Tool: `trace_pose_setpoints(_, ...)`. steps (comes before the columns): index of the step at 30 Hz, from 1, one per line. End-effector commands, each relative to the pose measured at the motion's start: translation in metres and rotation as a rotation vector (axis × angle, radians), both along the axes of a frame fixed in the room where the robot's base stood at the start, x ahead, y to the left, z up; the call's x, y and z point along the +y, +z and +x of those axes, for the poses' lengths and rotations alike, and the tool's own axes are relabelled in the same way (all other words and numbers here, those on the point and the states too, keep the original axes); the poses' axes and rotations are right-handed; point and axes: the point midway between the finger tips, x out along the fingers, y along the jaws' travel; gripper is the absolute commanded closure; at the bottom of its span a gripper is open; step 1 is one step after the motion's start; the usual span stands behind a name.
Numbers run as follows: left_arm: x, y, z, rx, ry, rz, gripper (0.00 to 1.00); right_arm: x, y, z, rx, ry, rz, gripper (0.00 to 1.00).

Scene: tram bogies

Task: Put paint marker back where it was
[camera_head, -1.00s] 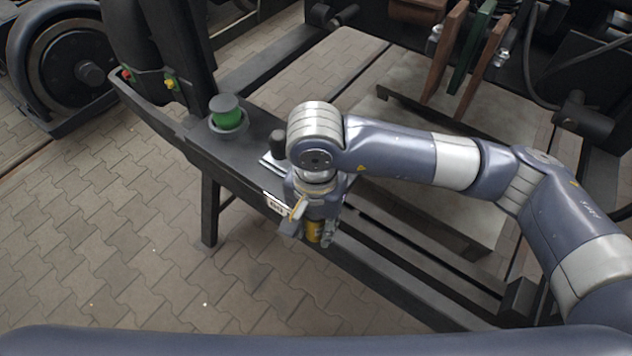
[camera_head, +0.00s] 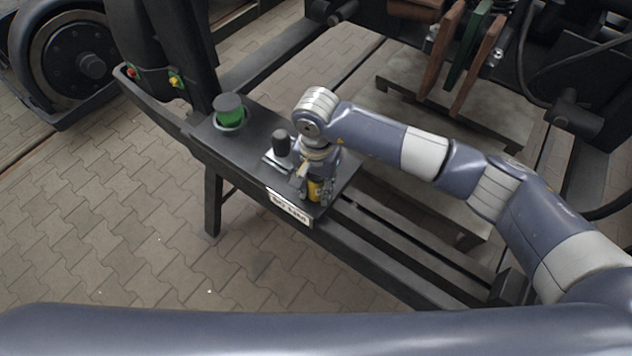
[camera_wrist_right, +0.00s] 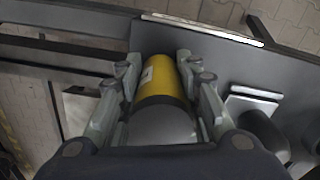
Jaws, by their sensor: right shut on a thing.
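The paint marker (camera_head: 315,190) is a yellow cylinder with a dark band and a grey end. My right gripper (camera_head: 314,197) is shut on it, over the right end of the dark shelf (camera_head: 258,150). In the right wrist view the marker (camera_wrist_right: 168,78) lies between the two fingers of the gripper (camera_wrist_right: 164,85), with the shelf surface behind it. I cannot tell whether its far end touches the shelf. My left gripper is not in view.
A green-banded round object (camera_head: 230,113) and a black knob on a light plate (camera_head: 281,144) stand on the shelf, left of the gripper. A white label (camera_head: 290,207) is on the shelf's front edge. Slatted rails (camera_head: 400,245) run to the right.

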Motion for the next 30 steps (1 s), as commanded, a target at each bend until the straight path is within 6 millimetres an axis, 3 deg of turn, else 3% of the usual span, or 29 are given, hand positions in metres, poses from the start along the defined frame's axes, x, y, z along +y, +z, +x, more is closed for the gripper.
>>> trace_pose_setpoints(9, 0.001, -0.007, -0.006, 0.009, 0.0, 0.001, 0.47, 0.0, -0.004, 0.0, -0.001, 0.0, 0.001, 0.95)
trace_pose_setpoints(10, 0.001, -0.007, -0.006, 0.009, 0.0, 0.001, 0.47, 0.0, -0.004, 0.0, -0.001, 0.0, 0.0, 0.66)
trace_pose_setpoints(12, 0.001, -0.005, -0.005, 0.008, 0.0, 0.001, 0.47, 0.0, -0.003, 0.0, -0.001, 0.0, 0.0, 0.5)
trace_pose_setpoints(13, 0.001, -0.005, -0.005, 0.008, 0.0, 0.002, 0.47, 0.0, -0.003, 0.0, -0.001, 0.0, 0.0, 0.48)
trace_pose_setpoints(25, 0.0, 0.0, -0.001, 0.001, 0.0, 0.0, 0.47, 0.0, 0.001, 0.0, 0.0, -0.001, 0.001, 0.48)
trace_pose_setpoints(30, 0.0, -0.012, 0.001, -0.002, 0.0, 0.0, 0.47, 0.0, 0.022, 0.002, -0.008, 0.001, 0.002, 0.48)
